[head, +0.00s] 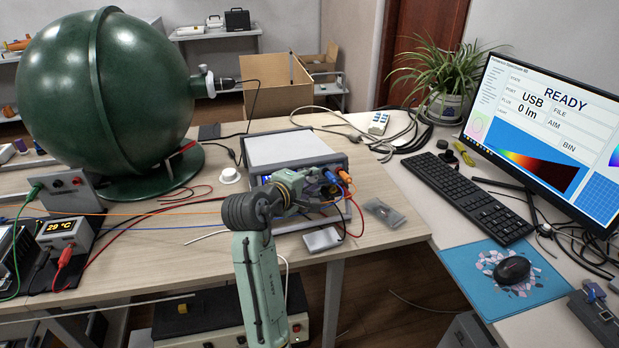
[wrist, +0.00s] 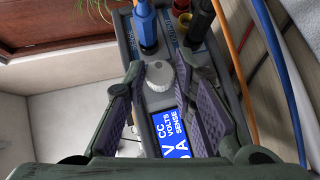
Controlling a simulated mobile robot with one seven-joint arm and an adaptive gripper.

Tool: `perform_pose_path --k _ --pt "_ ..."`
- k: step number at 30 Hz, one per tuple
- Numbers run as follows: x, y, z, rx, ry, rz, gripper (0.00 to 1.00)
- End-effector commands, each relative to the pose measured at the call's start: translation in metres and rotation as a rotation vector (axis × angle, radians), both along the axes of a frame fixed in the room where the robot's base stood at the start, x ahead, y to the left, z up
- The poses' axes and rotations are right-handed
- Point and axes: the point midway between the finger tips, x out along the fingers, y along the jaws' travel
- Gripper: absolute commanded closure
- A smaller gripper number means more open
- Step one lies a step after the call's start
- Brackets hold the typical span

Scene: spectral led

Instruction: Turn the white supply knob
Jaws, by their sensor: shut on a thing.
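The white supply knob (wrist: 160,75) is on the front panel of the power supply, just above its blue display (wrist: 172,134) in the wrist view. My gripper (wrist: 159,70) has a finger on each side of the knob and is shut on it. In the head view my gripper (head: 316,190) is at the front of the grey power supply (head: 292,148) and hides the knob there. I cannot tell from the knob's face how far it is turned.
A blue plug (wrist: 145,28) and a dark plug (wrist: 201,22) stand in sockets close beyond the knob. Orange and blue cables (wrist: 287,75) run along the right of the wrist view.

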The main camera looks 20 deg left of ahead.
Motion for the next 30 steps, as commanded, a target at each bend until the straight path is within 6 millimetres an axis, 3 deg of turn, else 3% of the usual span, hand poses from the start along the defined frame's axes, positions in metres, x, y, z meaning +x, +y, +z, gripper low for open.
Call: perform_pose_path --k 23,24,30 --pt "0.0008 0.0003 0.0023 0.089 0.063 -0.022 1.00" --pt "0.0008 0.0003 0.0023 0.089 0.063 -0.022 0.75" --pt "0.0007 0.0001 0.0022 0.089 0.063 -0.022 0.62"
